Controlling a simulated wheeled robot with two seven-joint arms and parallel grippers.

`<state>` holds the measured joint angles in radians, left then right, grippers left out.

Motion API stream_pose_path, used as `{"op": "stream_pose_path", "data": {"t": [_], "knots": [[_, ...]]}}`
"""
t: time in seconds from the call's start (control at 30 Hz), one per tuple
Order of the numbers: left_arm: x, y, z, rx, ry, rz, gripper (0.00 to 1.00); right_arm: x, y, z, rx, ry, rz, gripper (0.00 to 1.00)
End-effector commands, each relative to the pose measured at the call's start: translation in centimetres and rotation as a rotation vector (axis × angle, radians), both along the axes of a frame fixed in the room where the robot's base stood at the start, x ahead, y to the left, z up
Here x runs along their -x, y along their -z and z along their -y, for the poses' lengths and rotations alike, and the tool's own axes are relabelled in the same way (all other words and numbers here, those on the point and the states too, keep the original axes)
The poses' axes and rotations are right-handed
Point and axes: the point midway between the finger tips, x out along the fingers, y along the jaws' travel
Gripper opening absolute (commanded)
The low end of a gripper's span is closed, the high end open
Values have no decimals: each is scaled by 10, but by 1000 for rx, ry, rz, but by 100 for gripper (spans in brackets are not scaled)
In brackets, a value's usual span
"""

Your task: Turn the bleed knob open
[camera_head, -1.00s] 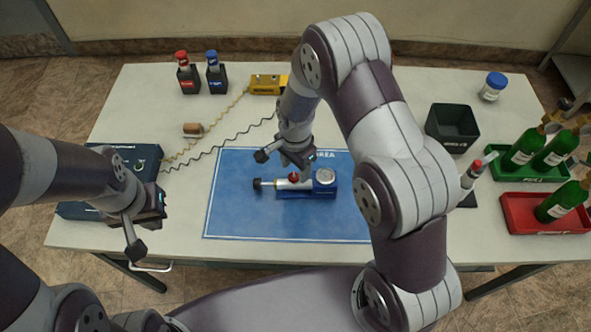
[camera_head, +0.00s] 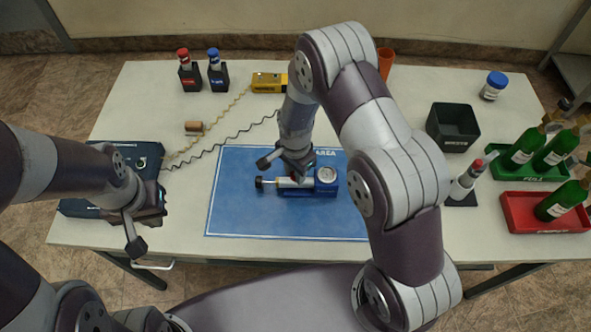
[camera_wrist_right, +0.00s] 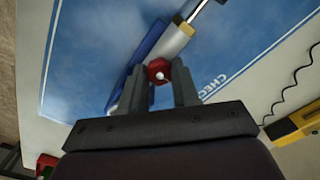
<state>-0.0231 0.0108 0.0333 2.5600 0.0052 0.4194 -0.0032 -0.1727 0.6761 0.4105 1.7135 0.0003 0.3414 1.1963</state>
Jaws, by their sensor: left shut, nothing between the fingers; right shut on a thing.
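The bleed knob (camera_wrist_right: 158,71) is red and sits on the regulator device on the blue mat (camera_head: 240,215). My right gripper (camera_wrist_right: 160,82) is shut on the knob, with one finger on each side of it in the right wrist view. In the head view my right gripper (camera_head: 291,175) is directly over the device and hides the knob. The device has a blue base (camera_head: 325,187), a round gauge (camera_head: 326,174) and a silver body (camera_wrist_right: 175,42) with a brass end and a black tip (camera_head: 260,182). My left gripper (camera_head: 146,215) is shut and empty over the dark blue case.
The dark blue case (camera_head: 75,207) lies at the left, with a coiled cord running to a yellow unit (camera_head: 269,83). A black bin (camera_head: 453,127), a green tray (camera_head: 510,174) and a red tray (camera_head: 545,222) with green bottles stand at the right. The mat's front is clear.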

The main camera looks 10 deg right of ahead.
Motion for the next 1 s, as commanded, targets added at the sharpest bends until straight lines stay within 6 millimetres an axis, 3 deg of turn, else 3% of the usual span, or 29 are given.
{"op": "stream_pose_path", "data": {"t": [0.27,1.0], "knots": [[0,0,0,0,0,0,0,0,0,0,0,-139,0,0],[0,0,0,0,0,0,0,-1,-1,0,0,-831,2,0]]}}
